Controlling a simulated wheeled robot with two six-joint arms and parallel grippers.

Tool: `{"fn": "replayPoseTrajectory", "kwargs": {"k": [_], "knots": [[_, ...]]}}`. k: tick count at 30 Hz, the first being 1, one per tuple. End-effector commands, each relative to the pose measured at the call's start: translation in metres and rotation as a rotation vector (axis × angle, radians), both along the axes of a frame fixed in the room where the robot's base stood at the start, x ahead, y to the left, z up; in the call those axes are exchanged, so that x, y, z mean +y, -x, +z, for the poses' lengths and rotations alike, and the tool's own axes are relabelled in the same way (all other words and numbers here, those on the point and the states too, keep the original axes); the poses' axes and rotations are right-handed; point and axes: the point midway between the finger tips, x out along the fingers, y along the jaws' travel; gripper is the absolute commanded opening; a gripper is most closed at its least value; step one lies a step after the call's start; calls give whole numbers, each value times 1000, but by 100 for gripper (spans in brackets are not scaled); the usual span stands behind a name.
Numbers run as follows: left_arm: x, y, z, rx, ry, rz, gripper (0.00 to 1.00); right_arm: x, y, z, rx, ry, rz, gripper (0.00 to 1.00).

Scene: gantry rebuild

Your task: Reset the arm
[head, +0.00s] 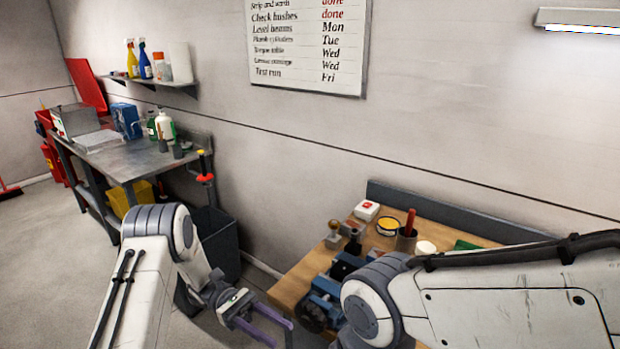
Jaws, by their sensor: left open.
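My left arm comes in from the lower left, and its left gripper (268,330) hangs low in front of the wooden bench's left end. Its two purple-grey fingers are apart, with nothing seen between them. My right arm reaches in from the right edge across the wooden bench (287,291). Its white links hide much of the bench, and the right gripper is not in view.
A dark bin (217,243) stands beside a grey metal table (130,163). The floor at left is mostly clear.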

Motion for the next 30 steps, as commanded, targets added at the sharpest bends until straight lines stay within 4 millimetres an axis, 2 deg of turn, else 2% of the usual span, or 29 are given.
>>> {"fn": "replayPoseTrajectory", "kwargs": {"k": [8, 17, 23, 26, 30], "knots": [[-20, 10, 3, -66, -49, -73, 42, 0, 0, -6, 0, 0, 0, 42], [-41, 37, 7, -222, -145, -209, 42, 0, 0, -18, 0, 0, 0, 42], [-53, 68, 8, -416, -233, -351, 42, 0, 0, -30, 0, 0, 0, 42], [-56, 91, 6, -570, -283, -456, 42, 0, 0, -40, 0, 0, 0, 42], [-53, 125, 0, -858, -339, -634, 42, 0, 0, -57, 0, 0, 0, 42]]}}
